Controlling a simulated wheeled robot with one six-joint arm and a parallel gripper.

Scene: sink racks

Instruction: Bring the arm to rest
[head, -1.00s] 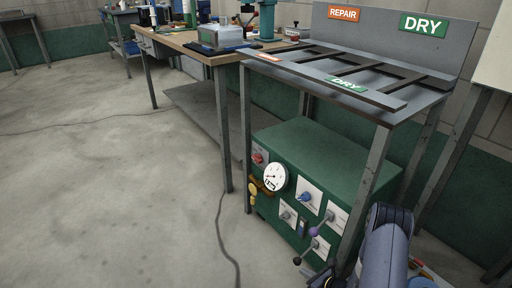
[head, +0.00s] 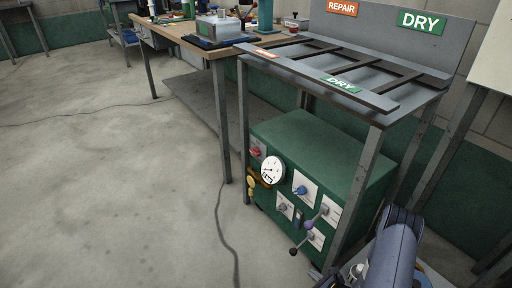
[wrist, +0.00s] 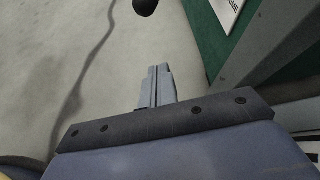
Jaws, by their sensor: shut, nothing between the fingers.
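My gripper (wrist: 154,86) shows in the wrist view with its two fingers together and nothing between them. It points toward the grey floor, close to the green cabinet (wrist: 204,40). A dark round lever knob (wrist: 145,5) lies just beyond the fingertips in the picture; I cannot tell the distance. In the head view my arm shows at the lower right, in front of the rack's right side, and the gripper itself is out of sight there.
A metal rack (head: 358,140) with DRY and REPAIR signs stands over the green cabinet (head: 318,146), which has a gauge (head: 271,170), knobs and levers (head: 308,224). A wooden workbench (head: 170,27) stands behind. A cable (head: 228,235) crosses the floor (head: 100,190), which is clear at left.

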